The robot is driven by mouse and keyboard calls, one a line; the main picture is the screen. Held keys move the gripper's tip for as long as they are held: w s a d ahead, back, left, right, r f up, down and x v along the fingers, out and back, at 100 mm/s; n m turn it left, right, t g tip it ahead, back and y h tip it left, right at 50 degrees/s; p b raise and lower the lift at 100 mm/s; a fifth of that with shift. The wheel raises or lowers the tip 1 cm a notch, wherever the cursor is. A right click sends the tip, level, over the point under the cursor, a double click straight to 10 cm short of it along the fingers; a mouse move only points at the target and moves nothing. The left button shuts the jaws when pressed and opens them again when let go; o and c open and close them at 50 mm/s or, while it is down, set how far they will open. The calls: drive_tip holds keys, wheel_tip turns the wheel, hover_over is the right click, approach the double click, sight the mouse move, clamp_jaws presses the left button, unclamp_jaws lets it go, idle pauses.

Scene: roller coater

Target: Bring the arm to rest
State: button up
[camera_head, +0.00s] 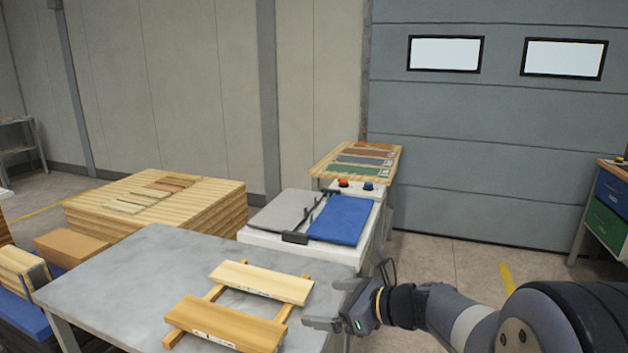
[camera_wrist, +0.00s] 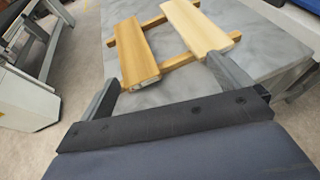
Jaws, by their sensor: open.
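My gripper (camera_head: 328,305) is at the right edge of the grey table (camera_head: 110,285), beside the wooden boards. Its fingers are apart with nothing between them. My dark arm reaches in from the lower right of the head view. In the wrist view my gripper (camera_wrist: 172,82) shows its two fingers spread in front of the table's edge. Two light wooden boards lie across two thin wooden strips on the table: a nearer board (camera_head: 225,325) and a farther board (camera_head: 262,281). Both boards also show beyond the fingers in the wrist view.
Behind the table stands a white machine (camera_head: 295,247) with a blue panel (camera_head: 341,219) and red and blue buttons. A wooden stack (camera_head: 215,212) with sample strips is at left. A bench with coloured panels (camera_head: 360,160) stands behind. Open floor (camera_head: 450,257) lies right of the machine.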

drive_tip(key=w+d+f+m+t+h+p, duration=0.1)
drive_tip(key=w+d+f+m+t+h, duration=0.3)
drive_tip(key=d+m, duration=0.1)
drive_tip(key=shift+d+f+t+p, duration=0.25)
drive_tip(key=shift+d+t+p, duration=0.1)
drive_tip(key=shift+d, duration=0.45)
drive_tip(key=shift+w, duration=0.1)
